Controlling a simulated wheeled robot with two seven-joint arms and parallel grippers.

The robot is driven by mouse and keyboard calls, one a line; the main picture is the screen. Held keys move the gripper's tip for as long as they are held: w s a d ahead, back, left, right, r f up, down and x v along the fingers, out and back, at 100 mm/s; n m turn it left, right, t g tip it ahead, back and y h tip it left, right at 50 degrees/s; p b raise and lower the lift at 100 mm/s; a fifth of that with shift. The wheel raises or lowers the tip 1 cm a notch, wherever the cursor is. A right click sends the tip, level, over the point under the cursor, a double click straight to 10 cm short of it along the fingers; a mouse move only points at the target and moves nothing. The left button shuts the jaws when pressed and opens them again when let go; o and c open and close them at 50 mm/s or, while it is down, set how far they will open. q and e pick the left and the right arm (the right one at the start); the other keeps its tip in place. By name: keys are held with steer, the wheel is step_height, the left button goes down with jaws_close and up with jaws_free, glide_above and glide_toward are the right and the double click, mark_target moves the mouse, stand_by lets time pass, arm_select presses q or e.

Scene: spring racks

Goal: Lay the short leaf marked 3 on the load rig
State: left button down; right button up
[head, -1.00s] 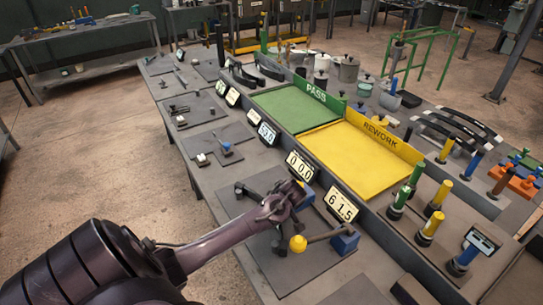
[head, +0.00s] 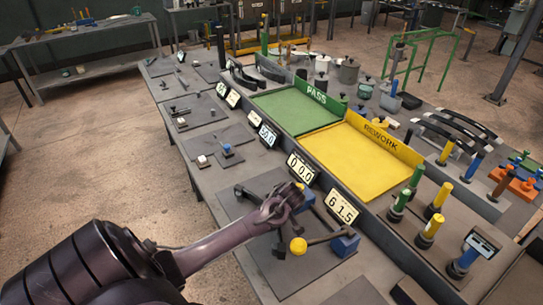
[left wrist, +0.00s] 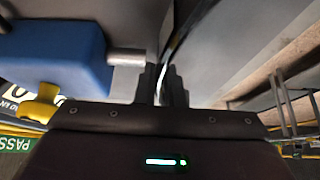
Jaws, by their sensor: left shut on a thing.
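My left gripper (head: 291,196) is low over a dark mat with bench fittings that look like the load rig: a blue block (head: 345,243), a yellow knob (head: 298,246) and dark arms. It is shut on a thin dark curved strip (left wrist: 181,38), seen between the fingers in the left wrist view; it looks like a leaf. No number 3 shows on it. In the head view the gripper hides most of it, and whether it touches the rig cannot be told. A blue block (left wrist: 50,52) and yellow knob (left wrist: 37,107) are beside the fingers in the wrist view. My right gripper is out of view.
Displays (head: 301,167) and (head: 343,207) stand behind the mat. Green PASS (head: 290,104) and yellow REWORK (head: 355,165) trays lie beyond. Dark curved leaves (head: 452,132) lie on a rack at the right. Several coloured-handled posts (head: 430,232) stand at the front right.

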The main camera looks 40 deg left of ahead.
arm_select(q)
steer(key=shift+f, duration=0.15)
stand_by(0.5)
steer(key=c, duration=1.5)
jaws_free()
steer(key=shift+s, duration=0.15)
steer(key=shift+o, duration=1)
steer(key=shift+f, duration=0.1)
steer(key=o, duration=0.3)
steer(key=shift+o, duration=0.2)
step_height(320, 180, up, 6)
steer(key=p, duration=0.5)
steer(key=shift+f, duration=0.1)
steer(key=shift+r+p, duration=0.85)
steer(key=shift+r, duration=0.35)
